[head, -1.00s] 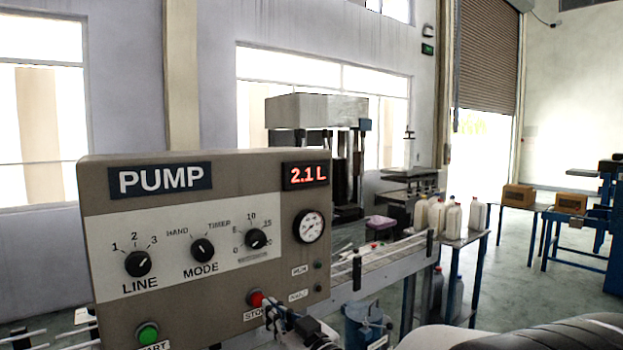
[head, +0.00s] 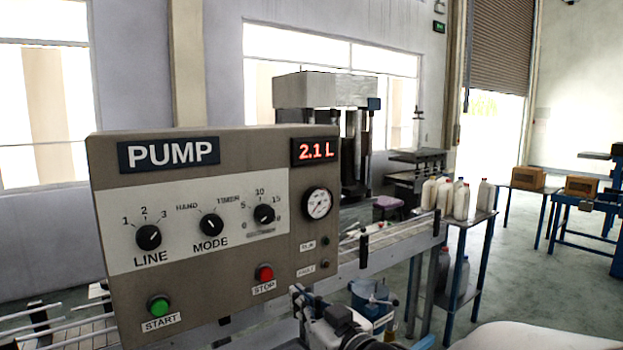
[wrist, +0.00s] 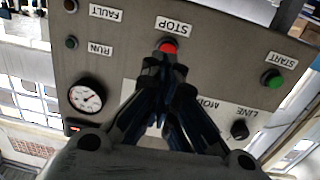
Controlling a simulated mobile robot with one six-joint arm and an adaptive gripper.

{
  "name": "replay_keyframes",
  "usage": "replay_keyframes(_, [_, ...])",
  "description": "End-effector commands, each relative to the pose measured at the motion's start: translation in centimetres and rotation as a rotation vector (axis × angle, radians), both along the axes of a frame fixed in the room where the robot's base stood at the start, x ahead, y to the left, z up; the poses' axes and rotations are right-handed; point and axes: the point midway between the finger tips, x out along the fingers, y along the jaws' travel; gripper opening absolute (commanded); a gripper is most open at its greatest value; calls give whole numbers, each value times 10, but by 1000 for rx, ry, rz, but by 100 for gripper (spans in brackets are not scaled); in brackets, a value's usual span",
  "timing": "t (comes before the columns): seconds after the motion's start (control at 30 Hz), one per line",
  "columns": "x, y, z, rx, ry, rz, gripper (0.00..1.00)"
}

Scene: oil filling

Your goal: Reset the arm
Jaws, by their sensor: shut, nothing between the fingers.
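The grey-brown pump panel (head: 120,290) fills the left of the head view. Its display (head: 315,150) reads 2.1 L. The red STOP button (head: 264,273) and the green START button (head: 159,306) are both uncovered in the head view. My gripper (head: 298,293) is shut and empty, low and to the right of the STOP button, apart from it in that view. In the wrist view the panel appears upside down. There my closed fingertips (wrist: 165,66) overlap the lower part of the red button (wrist: 168,46).
A conveyor (head: 390,238) runs behind the panel. White bottles (head: 445,196) stand on a side table, with cardboard boxes (head: 528,177) on tables farther right. A blue bucket (head: 372,300) sits under the conveyor. Open floor (head: 525,280) lies at the right.

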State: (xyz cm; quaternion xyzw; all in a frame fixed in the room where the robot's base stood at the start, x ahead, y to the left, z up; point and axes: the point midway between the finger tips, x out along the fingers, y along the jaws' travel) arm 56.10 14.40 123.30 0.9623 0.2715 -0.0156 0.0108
Motion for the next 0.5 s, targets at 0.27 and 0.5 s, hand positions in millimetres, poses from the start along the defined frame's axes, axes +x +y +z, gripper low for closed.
replay_keyframes(0.27, [-42, -95, -7, -190, 247, -352, 0])
replay_keyframes(0.5, [-155, -154, -46, -276, 631, -549, 0])
